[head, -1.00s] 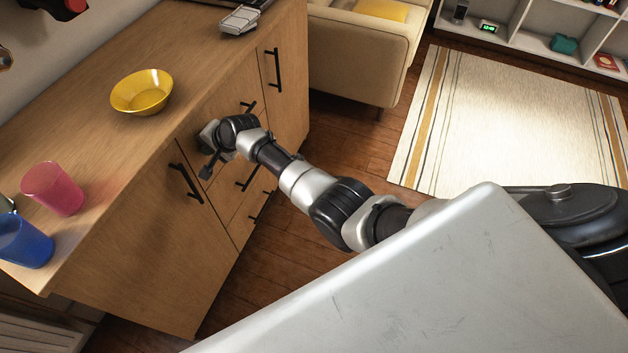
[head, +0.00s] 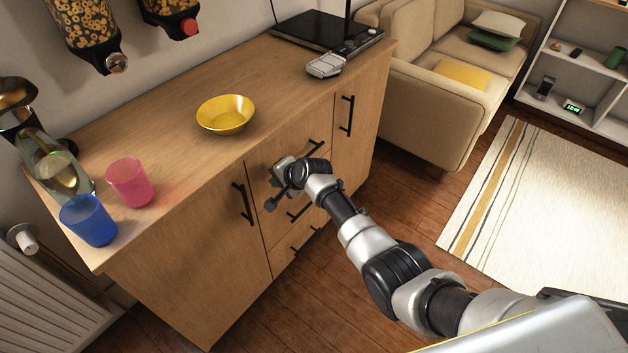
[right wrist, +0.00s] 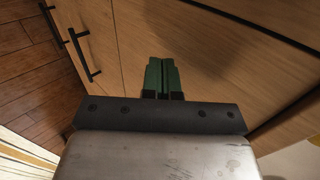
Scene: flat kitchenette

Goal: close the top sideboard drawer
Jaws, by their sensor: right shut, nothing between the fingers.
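The wooden sideboard (head: 170,260) has a middle stack of drawers. The top drawer (head: 297,156), with a black bar handle (head: 316,149), looks flush with the fronts around it, though my arm hides part of it. My right gripper (head: 275,181) is at the left part of this drawer front, below the countertop edge. In the right wrist view its green fingers (right wrist: 161,62) are together and empty, pointing at the wooden front (right wrist: 205,50). I cannot tell whether they touch it. My left gripper is not in view.
On the countertop stand a yellow bowl (head: 226,114), a pink cup (head: 131,183) and a blue cup (head: 88,221). A beige sofa (head: 432,105) is beyond. The wooden floor (head: 300,300) in front is clear.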

